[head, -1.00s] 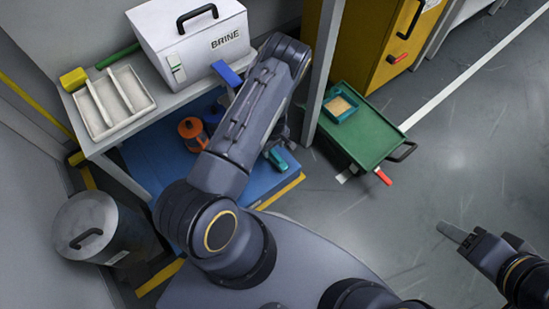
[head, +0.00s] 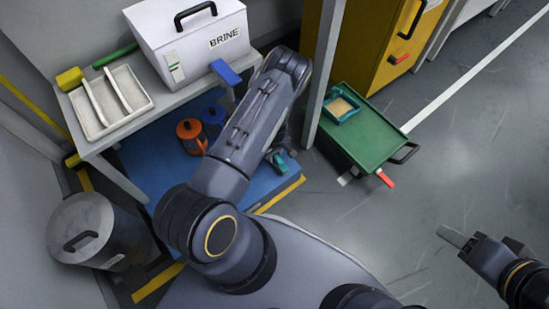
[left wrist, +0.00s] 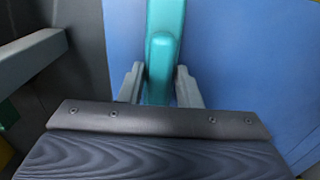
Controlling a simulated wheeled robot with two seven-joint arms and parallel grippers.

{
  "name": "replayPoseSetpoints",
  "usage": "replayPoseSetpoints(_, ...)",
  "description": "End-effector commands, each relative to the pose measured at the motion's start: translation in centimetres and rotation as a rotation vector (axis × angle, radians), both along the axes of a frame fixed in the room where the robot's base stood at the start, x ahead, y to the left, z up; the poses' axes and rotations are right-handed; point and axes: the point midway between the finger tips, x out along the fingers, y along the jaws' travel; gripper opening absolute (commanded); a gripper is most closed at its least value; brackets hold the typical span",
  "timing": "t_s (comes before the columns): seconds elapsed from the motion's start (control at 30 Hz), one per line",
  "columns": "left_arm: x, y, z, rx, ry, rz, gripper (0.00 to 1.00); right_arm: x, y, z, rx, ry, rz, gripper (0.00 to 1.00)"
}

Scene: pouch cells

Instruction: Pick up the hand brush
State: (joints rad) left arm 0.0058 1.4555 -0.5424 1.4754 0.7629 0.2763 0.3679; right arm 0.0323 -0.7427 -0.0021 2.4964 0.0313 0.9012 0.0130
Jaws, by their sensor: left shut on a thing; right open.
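The teal hand brush (head: 281,163) is at the right edge of the low blue platform in the head view. My left gripper (head: 272,154) is down beside it, mostly hidden behind my own forearm. In the left wrist view the teal handle (left wrist: 163,60) runs between the two grey fingers, and the left gripper (left wrist: 160,84) is shut on it. The far end of the brush is cut off there, and I cannot see its bristles. My right gripper (head: 484,239) is open and empty above the grey floor at the lower right.
A shelf (head: 180,105) holds a white BRINE box (head: 190,50), a white divided tray (head: 145,102) and a yellow block. An orange container (head: 190,135) stands on the blue platform (head: 160,180). A post and a green cart (head: 375,125) are to the right. Floor beyond is clear.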

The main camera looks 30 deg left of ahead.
Motion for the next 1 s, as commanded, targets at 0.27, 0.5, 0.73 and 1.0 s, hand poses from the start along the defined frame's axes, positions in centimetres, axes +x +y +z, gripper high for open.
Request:
replayPoseSetpoints(0.27,0.1,0.0,0.7,0.001,-0.001,0.000,0.02,0.0,0.0,0.3,0.000,0.000,0.000,0.52)
replayPoseSetpoints(0.5,-0.4,-0.3,4.3,-0.001,0.002,0.003,0.02,0.0,0.0,2.0,0.000,0.000,0.000,0.52)
replayPoseSetpoints(0.73,-3.9,-3.0,9.7,-0.002,0.002,0.001,0.02,0.0,0.0,4.8,0.000,0.000,0.000,0.52)
replayPoseSetpoints(1.0,-8.9,-6.8,12.0,-0.003,0.004,0.000,0.02,0.0,0.0,6.2,0.000,0.000,0.000,0.52)
